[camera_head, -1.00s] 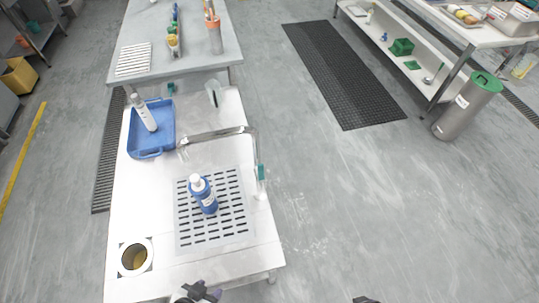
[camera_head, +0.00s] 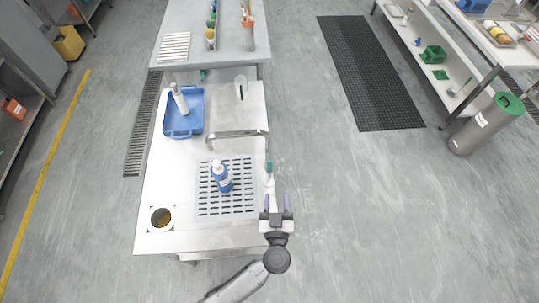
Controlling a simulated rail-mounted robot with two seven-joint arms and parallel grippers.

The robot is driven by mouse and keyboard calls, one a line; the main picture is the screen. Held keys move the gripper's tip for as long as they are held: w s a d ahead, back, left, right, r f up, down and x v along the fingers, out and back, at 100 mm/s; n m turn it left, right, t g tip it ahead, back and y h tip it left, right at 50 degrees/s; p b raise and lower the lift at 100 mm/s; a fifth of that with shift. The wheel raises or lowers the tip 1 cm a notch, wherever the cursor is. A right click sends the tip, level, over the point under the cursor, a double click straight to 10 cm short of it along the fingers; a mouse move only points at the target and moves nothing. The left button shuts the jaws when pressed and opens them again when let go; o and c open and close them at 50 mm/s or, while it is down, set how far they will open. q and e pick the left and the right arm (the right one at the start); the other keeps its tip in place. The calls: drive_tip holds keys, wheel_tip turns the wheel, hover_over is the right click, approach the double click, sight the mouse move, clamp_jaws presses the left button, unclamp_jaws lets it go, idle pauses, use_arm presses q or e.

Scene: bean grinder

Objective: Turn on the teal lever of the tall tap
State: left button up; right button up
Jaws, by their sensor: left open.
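The tall tap (camera_head: 238,134) stands at the right edge of the white counter, its metal spout reaching left above the slotted drain grid. Its teal lever (camera_head: 269,167) is a small upright piece on the right side, above a pale base. My left gripper (camera_head: 277,203) is just in front of the lever, below it in the picture. Its two purple-tipped fingers are apart, pointing towards the tap, with nothing seen between them. I cannot tell whether a finger touches the tap's base. My right gripper is out of view.
A blue bottle (camera_head: 222,177) stands on the drain grid (camera_head: 240,207), left of the tap. A blue tray (camera_head: 184,131) with a white bottle (camera_head: 180,99) is further back.

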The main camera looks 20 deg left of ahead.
sight(270, 163)
use_arm(q)
drive_tip(key=shift+n+g+y, duration=0.3)
drive_tip(key=shift+g+y, duration=0.4)
drive_tip(key=shift+y, duration=0.1)
drive_tip(key=x, duration=1.3)
drive_tip(key=shift+w+a+f, duration=0.15)
drive_tip(key=shift+a+f, duration=0.2)
drive_tip(key=shift+a, duration=0.15)
drive_tip(key=shift+c, duration=0.2)
clamp_jaws()
